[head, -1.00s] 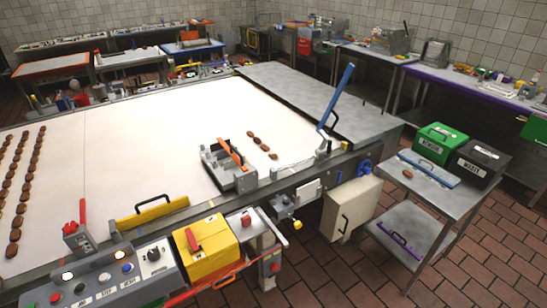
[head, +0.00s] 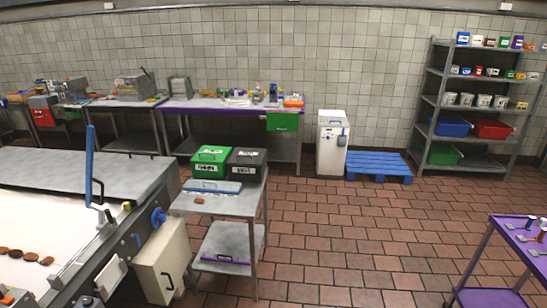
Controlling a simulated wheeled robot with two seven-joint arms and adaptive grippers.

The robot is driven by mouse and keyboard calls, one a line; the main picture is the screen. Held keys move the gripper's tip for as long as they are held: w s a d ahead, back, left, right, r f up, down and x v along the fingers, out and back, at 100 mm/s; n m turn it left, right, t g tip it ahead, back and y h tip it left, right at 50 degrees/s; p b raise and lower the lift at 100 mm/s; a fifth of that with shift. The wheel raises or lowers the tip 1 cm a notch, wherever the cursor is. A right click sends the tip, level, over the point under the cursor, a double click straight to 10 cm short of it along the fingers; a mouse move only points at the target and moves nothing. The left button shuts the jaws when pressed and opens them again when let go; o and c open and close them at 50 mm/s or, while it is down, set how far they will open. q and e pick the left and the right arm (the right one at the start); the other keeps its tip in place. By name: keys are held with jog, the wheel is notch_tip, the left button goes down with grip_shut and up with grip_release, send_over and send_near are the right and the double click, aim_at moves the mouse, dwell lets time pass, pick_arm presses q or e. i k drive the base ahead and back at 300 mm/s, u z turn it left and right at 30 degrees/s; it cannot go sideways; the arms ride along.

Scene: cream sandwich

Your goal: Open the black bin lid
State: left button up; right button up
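The black bin (head: 246,164) stands on the small grey metal cart in the head view, left of centre. Its black lid (head: 247,155) with a handle appears shut, and white lettering shows on its front. The green bin (head: 209,160) stands close beside it on the left, also with its lid down. Neither of my grippers shows in the head view, so their state is hidden.
The grey cart (head: 222,204) also holds a blue-handled tool (head: 212,187) and a brown biscuit. The conveyor (head: 30,220) is at left. A purple cart (head: 520,240) is at right. The tiled floor between (head: 350,230) is clear. A blue pallet (head: 378,164) lies behind.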

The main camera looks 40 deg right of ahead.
aim_at(247, 152)
jog(key=z, duration=1.3)
